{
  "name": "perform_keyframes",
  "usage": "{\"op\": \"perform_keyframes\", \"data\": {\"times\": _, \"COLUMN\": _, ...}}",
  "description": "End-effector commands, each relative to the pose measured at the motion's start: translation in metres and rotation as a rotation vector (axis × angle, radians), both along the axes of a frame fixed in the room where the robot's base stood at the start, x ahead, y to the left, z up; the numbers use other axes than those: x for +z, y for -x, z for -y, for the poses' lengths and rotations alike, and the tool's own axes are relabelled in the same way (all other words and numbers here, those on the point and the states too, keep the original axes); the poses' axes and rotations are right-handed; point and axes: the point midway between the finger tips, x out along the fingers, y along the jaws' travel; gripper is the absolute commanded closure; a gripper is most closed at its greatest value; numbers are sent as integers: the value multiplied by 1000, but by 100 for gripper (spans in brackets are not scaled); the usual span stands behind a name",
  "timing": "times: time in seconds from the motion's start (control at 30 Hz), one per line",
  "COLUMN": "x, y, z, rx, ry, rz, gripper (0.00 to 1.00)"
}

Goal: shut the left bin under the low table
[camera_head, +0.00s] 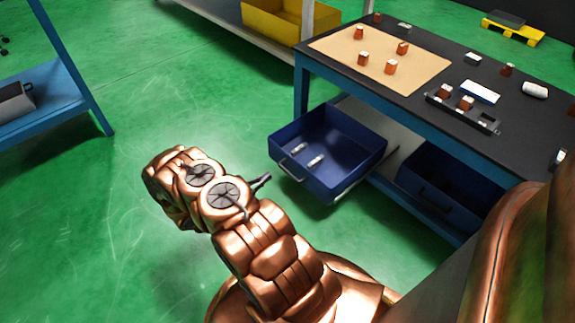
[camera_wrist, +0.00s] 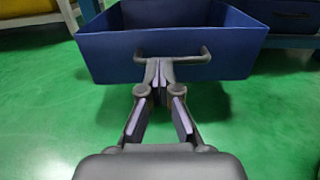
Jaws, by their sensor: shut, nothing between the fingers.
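The left bin (camera_head: 335,172) is a blue open-topped drawer under the low table (camera_head: 430,83). It is pulled well out from under the tabletop, with its front and handle (camera_head: 291,171) facing my arm. Two small pale pieces lie inside it. In the wrist view the bin's front (camera_wrist: 110,58) is straight ahead, with the bar handle (camera_wrist: 190,58) across it. My gripper (camera_wrist: 159,68) is shut and empty, its fingertips in front of the left part of the handle. I cannot tell whether they touch. In the head view my gripper (camera_head: 262,181) is mostly hidden by my arm.
The right bin (camera_head: 440,190) sits under the tabletop. Several reddish blocks, a tan mat (camera_head: 345,52) and a black tray (camera_head: 440,98) are on the table. A blue-legged bench (camera_head: 90,92) stands at the left. Green floor is clear left of the bin.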

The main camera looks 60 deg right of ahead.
Motion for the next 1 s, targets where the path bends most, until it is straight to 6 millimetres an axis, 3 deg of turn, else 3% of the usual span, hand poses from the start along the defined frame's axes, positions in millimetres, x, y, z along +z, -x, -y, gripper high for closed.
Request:
{"op": "perform_keyframes", "data": {"times": 0.5, "x": -3, "y": 25, "z": 85, "rx": -4, "ry": 1, "rz": 2, "gripper": 100}}
{"op": "perform_keyframes", "data": {"times": 0.7, "x": -2, "y": 29, "z": 102, "rx": -3, "ry": 0, "rz": 1, "gripper": 100}}
{"op": "perform_keyframes", "data": {"times": 1.0, "x": 0, "y": 30, "z": 106, "rx": 0, "ry": 0, "rz": -1, "gripper": 100}}
